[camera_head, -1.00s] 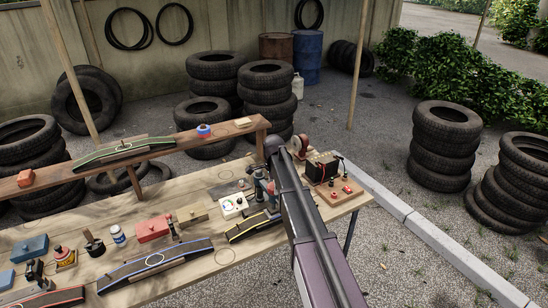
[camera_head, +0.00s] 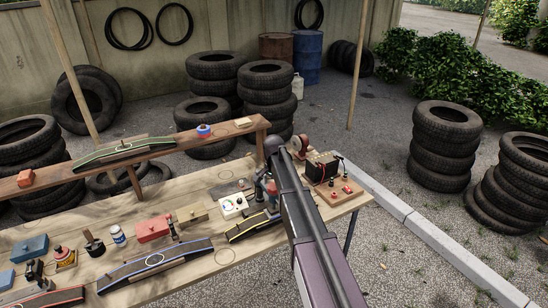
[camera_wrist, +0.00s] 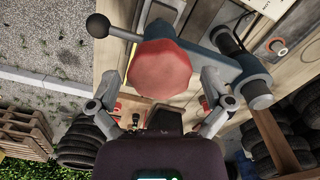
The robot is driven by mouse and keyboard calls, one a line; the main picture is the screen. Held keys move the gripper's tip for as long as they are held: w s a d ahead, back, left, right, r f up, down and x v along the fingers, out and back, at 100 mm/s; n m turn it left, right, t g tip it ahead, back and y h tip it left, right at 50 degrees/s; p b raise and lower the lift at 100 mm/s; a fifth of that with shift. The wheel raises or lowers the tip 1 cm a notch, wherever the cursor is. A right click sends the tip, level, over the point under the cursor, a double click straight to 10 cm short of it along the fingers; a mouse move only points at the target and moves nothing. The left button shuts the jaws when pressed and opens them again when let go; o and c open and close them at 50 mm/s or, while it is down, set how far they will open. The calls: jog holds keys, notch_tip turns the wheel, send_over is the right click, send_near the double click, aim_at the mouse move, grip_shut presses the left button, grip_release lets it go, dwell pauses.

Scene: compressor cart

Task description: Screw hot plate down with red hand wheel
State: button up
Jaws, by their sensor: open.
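In the wrist view a red, many-sided hand wheel (camera_wrist: 160,68) fills the middle, close to the camera. A lever with a black ball knob (camera_wrist: 98,25) sticks out beside it at the upper left. A blue-grey fixture (camera_wrist: 235,72) lies behind and to the right of the wheel. My gripper (camera_wrist: 162,88) is open, with one finger on each side of the wheel; contact cannot be told. In the head view the fixture (camera_head: 262,188) is partly hidden by my arm. I cannot clearly single out the hot plate.
The workbench (camera_head: 200,260) holds a white-faced device (camera_head: 233,205), a red box (camera_head: 152,229), a blue box (camera_head: 30,248) and a black-topped unit (camera_head: 322,166) at its right end. A raised plank shelf (camera_head: 60,180) runs behind. Tyre stacks (camera_head: 442,145) stand around on gravel.

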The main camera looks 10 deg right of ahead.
aim_at(274, 185)
jog(key=n, duration=0.3)
jog(key=shift+n, duration=0.4)
jog(key=n, duration=0.3)
jog(key=shift+n, duration=0.4)
jog(key=n, duration=1.3)
jog(key=shift+n, duration=0.4)
jog(key=n, duration=0.3)
jog(key=shift+n, duration=0.4)
jog(key=n, duration=0.3)
jog(key=shift+n, duration=0.4)
jog(key=shift+r+n, duration=0.15)
jog(key=shift+n, duration=0.15)
notch_tip(274, 185, up, 14)
jog(key=p, duration=1.3)
jog(key=shift+f+p, duration=0.2)
jog(key=shift+p, duration=0.2)
